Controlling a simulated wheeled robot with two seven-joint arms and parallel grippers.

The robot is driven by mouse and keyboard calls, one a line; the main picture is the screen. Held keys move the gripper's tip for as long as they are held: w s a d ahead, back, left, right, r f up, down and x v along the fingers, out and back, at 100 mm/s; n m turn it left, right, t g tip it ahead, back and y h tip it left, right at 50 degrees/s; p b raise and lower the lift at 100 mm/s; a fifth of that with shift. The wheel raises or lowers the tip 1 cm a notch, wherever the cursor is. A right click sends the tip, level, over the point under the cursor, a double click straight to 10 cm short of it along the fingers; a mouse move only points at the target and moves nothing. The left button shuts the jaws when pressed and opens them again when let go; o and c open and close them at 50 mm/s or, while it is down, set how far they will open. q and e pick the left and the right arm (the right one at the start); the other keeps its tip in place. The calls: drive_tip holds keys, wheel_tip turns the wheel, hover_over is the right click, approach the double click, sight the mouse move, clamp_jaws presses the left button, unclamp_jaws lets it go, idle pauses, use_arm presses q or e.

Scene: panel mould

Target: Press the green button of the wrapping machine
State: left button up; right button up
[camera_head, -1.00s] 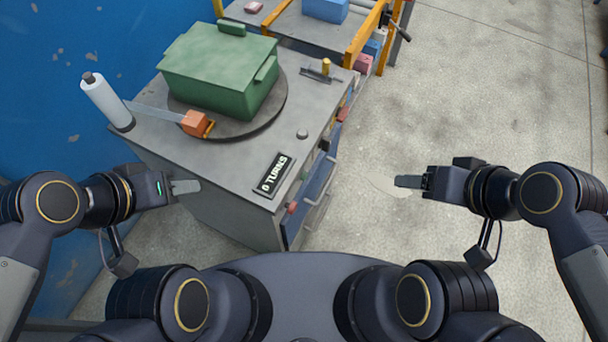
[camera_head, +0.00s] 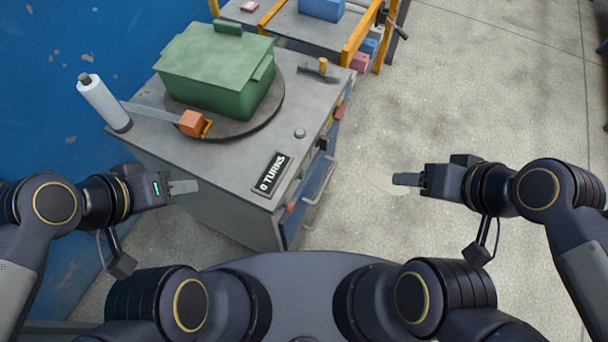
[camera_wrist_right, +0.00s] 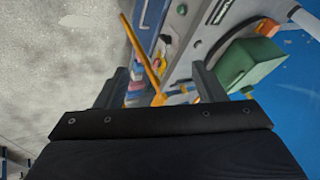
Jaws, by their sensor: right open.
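The wrapping machine (camera_head: 225,170) is a grey cabinet with a round dark turntable (camera_head: 272,118). A green lidded box (camera_head: 205,75) sits on the turntable. A label (camera_head: 269,174) on its top reads "0 TURNS". My right gripper (camera_head: 406,180) is open and empty over bare floor, right of the cabinet. It also shows in the right wrist view (camera_wrist_right: 160,88).
A white film roll (camera_head: 104,103) stands at the cabinet's left corner, with an orange block (camera_head: 193,123) by the turntable. A grey knob (camera_head: 300,133) is on top. A yellow-framed table (camera_head: 362,38) stands behind. The floor (camera_head: 450,100) at right is clear.

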clamp_jaws()
idle(0.5)
idle(0.7)
idle(0.6)
